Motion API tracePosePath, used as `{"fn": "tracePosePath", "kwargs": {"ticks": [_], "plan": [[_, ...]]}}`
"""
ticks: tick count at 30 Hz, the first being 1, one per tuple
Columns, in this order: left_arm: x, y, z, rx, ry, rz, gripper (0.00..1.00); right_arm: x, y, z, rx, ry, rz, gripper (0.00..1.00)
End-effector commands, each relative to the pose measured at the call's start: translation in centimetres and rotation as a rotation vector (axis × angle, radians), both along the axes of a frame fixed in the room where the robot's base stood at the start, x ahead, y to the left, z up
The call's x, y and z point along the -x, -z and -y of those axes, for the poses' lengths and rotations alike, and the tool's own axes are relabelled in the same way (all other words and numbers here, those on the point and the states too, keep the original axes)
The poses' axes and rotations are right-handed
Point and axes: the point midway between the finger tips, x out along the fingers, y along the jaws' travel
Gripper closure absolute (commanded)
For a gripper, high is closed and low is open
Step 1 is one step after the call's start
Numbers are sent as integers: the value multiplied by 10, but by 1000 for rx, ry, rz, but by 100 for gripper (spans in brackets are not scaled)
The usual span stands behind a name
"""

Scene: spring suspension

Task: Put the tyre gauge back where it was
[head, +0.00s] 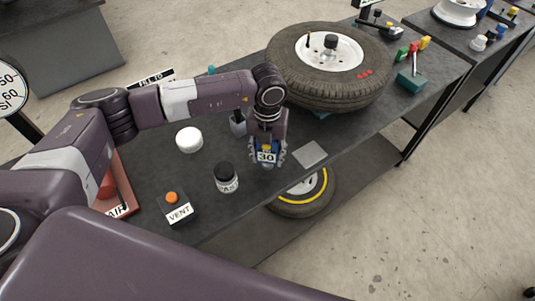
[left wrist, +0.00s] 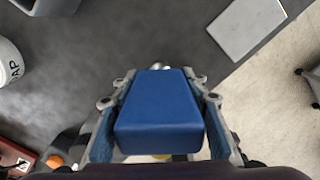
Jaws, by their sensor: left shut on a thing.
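The tyre gauge (head: 267,151) is a small blue block with a display reading 30. My left gripper (head: 267,158) is shut on it, with a finger on each side. In the left wrist view the gauge's plain blue back (left wrist: 158,110) fills the space between the fingers. The gauge is over the front part of the dark table (head: 215,225), left of a flat grey square plate (head: 309,154). The plate is bare and also shows in the left wrist view (left wrist: 246,26). I cannot tell the exact height of the gauge above the table. My right gripper is not in view.
A tyre on a white wheel (head: 285,85) lies behind the plate. A black-lidded jar (head: 227,180), a VENT box (head: 178,210), a white round thing (head: 189,140) and a grey cup (head: 238,125) stand to the left. Another tyre (head: 310,207) is below the table's front edge.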

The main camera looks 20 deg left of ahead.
Motion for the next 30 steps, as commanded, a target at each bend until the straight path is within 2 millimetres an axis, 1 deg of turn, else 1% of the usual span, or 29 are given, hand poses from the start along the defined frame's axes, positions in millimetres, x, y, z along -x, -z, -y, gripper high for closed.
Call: {"fn": "tracePosePath", "kwargs": {"ticks": [4,5,9,16,20,22,26,30], "plan": [[0,5,0,0,0,0,86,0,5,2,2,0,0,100],[0,3,0,0,0,0,56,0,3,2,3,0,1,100],[0,3,0,0,0,0,42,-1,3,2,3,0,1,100],[0,3,0,0,-1,-1,42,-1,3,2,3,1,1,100],[0,-2,0,0,-1,0,42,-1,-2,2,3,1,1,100],[-1,-7,0,1,-1,1,42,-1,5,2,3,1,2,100],[-2,-31,0,1,0,4,42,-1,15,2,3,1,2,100],[-2,-63,0,1,0,5,42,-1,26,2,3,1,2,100]]}}
